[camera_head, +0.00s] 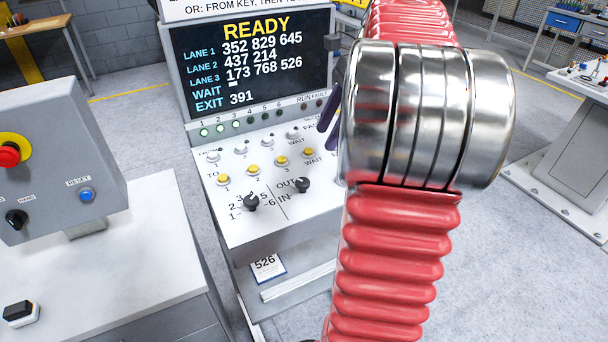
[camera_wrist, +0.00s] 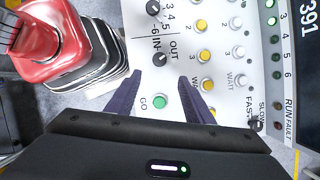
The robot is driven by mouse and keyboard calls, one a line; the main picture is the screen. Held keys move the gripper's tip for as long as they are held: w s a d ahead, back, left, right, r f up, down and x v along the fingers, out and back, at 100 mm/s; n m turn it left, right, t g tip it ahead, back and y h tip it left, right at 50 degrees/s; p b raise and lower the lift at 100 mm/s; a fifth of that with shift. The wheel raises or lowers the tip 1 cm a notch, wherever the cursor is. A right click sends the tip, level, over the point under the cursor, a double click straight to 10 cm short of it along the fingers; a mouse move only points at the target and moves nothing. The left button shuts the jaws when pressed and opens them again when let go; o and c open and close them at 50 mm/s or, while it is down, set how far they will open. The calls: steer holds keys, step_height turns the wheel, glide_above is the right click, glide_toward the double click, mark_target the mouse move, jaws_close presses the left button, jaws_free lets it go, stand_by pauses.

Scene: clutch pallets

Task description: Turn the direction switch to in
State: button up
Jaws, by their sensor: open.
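The direction switch is a small black knob (camera_head: 302,185) on the sloping white panel, between the printed words OUT and IN. It also shows in the wrist view (camera_wrist: 161,58), just beyond the fingertips. I cannot tell clearly which word it points to. My gripper (camera_wrist: 160,76) is open, with two purple fingers apart and nothing between them. In the head view only part of its purple fingers (camera_head: 329,109) shows, above and right of the knob; the rest is hidden behind my arm. The fingers appear apart from the knob.
A second black knob (camera_head: 251,202) with numbers sits left of the switch. A green GO button (camera_wrist: 160,101) lies between the fingers in the wrist view. Yellow buttons (camera_head: 282,161) and white ones line the panel below the READY screen (camera_head: 250,65). A grey box with a red button (camera_head: 10,155) stands left.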

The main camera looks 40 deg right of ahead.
mark_target(303, 181)
steer(key=shift+f, duration=0.1)
steer(key=x, duration=1.3)
steer(key=shift+w+a+f, duration=0.2)
steer(key=shift+f, duration=0.05)
